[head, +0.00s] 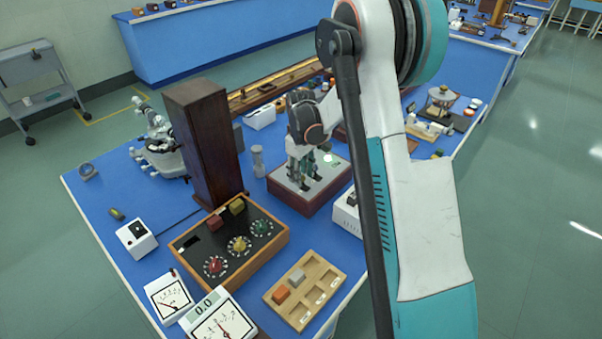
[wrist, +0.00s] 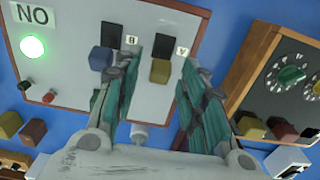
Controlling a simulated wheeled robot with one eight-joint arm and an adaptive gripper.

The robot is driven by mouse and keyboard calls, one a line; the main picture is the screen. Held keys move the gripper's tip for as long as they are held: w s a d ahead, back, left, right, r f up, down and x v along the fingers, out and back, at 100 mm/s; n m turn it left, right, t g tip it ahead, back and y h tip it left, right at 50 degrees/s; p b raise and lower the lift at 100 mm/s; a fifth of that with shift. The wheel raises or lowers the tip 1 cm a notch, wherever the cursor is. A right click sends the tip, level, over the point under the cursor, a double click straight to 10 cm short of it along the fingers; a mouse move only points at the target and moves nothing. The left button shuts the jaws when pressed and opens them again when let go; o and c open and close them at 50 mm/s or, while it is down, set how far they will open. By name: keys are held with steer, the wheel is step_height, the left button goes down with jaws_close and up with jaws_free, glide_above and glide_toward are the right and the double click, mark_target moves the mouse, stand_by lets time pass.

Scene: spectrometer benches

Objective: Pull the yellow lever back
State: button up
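The yellow lever (wrist: 160,71) has a blocky knob beside a black slot marked A on a grey-topped box (wrist: 190,12). A blue lever (wrist: 100,59) stands beside a second slot marked B. My gripper (wrist: 160,62) is open in the wrist view, its two teal fingers on either side of the yellow lever with visible gaps. Whether either finger touches it cannot be told. In the head view my gripper (head: 302,172) points down over the box (head: 325,205), and the levers are hidden behind it.
A green lamp (wrist: 32,47) glows near a NO label. A knob panel (head: 262,262) and a tall dark wooden block (head: 204,145) stand left of the box in the head view. A white device (head: 348,218) sits close to its right.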

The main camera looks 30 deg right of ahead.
mark_target(304, 184)
jaws_close()
steer(key=shift+s, duration=0.1)
steer(key=s+t+b, duration=0.1)
steer(key=t, duration=0.1)
steer(key=s+d+t+y+b, duration=0.1)
steer(key=shift+s+d+f+t+y+b, duration=0.1)
steer(key=shift+s+t+y+b, duration=0.1)
steer(key=shift+t+y+b, duration=0.15)
steer(key=t+b, duration=0.1)
steer(key=s+t+y+b, duration=0.1)
steer(key=t+b, duration=0.1)
steer(key=s+t+b, duration=0.1)
steer(key=shift+d+f+y+b, duration=0.25)
steer(key=shift+d+f+b, duration=0.1)
steer(key=shift+d+f, duration=0.05)
steer(key=shift+s+t+b, duration=0.25)
steer(key=shift+t+b, duration=0.3)
steer(key=shift+t, duration=0.1)
steer(key=shift+d, duration=0.1)
